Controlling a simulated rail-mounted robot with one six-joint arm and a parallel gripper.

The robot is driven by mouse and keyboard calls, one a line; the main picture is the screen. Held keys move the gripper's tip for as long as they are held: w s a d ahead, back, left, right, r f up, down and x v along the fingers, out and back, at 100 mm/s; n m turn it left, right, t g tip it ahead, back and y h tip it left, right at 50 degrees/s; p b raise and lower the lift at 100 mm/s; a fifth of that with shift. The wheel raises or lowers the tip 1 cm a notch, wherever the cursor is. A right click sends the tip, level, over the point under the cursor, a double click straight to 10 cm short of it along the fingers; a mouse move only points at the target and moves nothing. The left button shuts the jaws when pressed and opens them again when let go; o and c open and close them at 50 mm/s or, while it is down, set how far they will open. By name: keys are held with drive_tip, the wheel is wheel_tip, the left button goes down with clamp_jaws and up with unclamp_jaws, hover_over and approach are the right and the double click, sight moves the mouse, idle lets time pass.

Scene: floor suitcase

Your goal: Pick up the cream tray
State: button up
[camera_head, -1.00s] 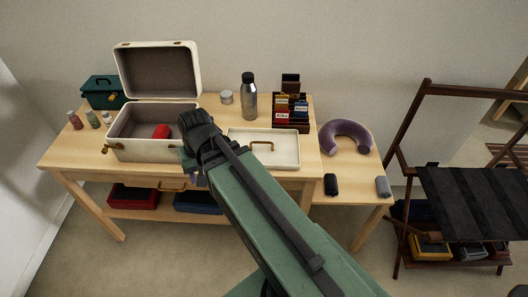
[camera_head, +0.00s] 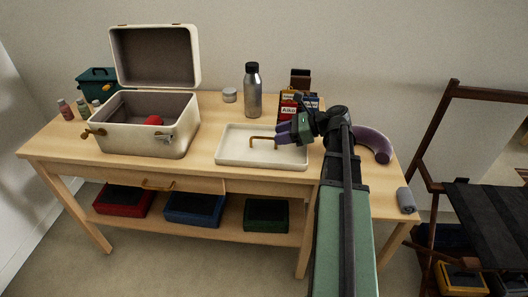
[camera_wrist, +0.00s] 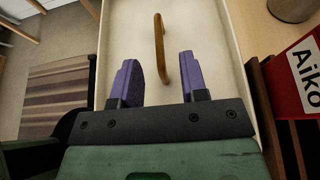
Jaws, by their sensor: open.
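The cream tray (camera_head: 236,152) is a shallow rectangular tray with a brass handle (camera_head: 263,139) standing up in its middle. It lies flat on the wooden table, right of the open suitcase. My gripper (camera_head: 280,135) is over the right part of the tray, with its purple fingers pointing left towards the handle. In the wrist view the open fingers (camera_wrist: 160,78) are apart and empty, and the brass handle (camera_wrist: 160,50) shows just ahead, between their lines. The tray (camera_wrist: 120,30) fills the middle of that view. I cannot tell the exact height of the fingers over the tray.
The open cream suitcase (camera_head: 145,142) with a red item (camera_head: 153,120) inside stands at left. A steel bottle (camera_head: 253,92) and small tin (camera_head: 230,95) stand behind the tray. A box rack (camera_head: 290,103) and purple neck pillow (camera_head: 373,143) are near my arm at right.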

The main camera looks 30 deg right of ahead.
sight(266, 138)
drive_tip(key=b+x, duration=0.1)
drive_tip(key=x, duration=0.4)
drive_tip(key=shift+w+a+b, duration=0.1)
drive_tip(key=shift+a+b, duration=0.1)
drive_tip(key=shift+b, duration=0.2)
clamp_jaws()
